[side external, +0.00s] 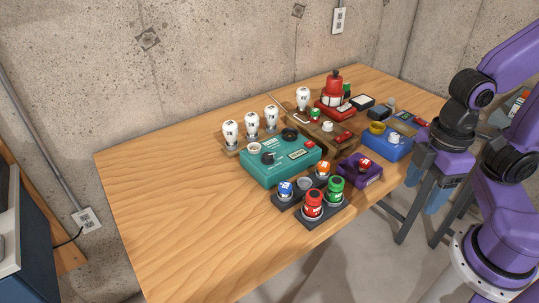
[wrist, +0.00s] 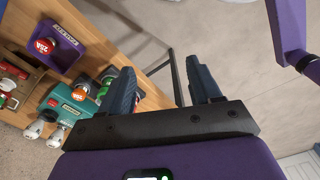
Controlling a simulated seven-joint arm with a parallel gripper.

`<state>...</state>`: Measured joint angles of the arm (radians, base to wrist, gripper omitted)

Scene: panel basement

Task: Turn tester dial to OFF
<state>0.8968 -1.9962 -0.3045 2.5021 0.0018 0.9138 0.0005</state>
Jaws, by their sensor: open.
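A teal box (side external: 282,165) with black knobs, a white knob and red labels sits mid-table in the side external view; part of it shows in the wrist view (wrist: 68,108). A blue box (side external: 386,146) with a yellow ring-shaped part on top stands right of it. I cannot tell which device is the tester, and dial markings are too small to read. My gripper (wrist: 162,88) is open and empty, its two dark fingers apart in the wrist view. It is off the table's right front edge, apart from all devices.
A purple box (side external: 359,171) with a red-topped part sits near the front edge. Red, green, blue and orange knobs stand on dark bases in front of the teal box. White bulbs (side external: 251,124) and a red device (side external: 334,96) stand behind. The table's left side (side external: 160,190) is clear.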

